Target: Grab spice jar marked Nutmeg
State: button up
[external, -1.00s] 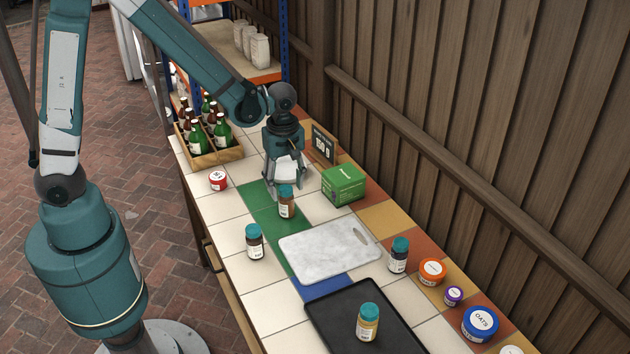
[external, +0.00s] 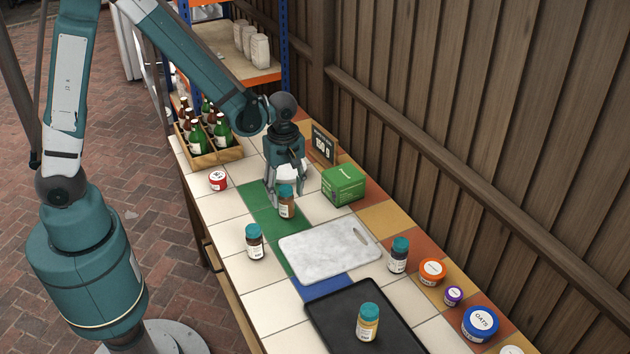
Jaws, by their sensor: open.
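Several spice jars with teal lids stand upright on the tiled counter; their labels are too small to read, so I cannot tell which is Nutmeg. One brown jar (external: 286,207) stands on the green tiles, just in front of my gripper (external: 285,195). A dark jar (external: 254,243) stands left of the marble board, another dark jar (external: 398,256) stands right of it, and a yellowish jar (external: 367,324) stands on the black tray. My gripper is open and points down behind the brown jar, its fingers low and partly hidden by it. I cannot tell whether they touch the jar.
A marble board (external: 310,253) and a black tray (external: 330,311) lie on the counter. A green box (external: 344,186) and a small sign (external: 323,146) stand right of my gripper. A bottle crate (external: 224,156) and a red-lidded tin (external: 217,181) are left. Round tubs (external: 480,325) line the right side.

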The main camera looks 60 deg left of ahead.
aim_at(287, 205)
jog(key=shift+s+f+b, duration=0.1)
jog(key=shift+f+b, duration=0.6)
jog(key=shift+f, duration=1.85)
jog(key=c, duration=1)
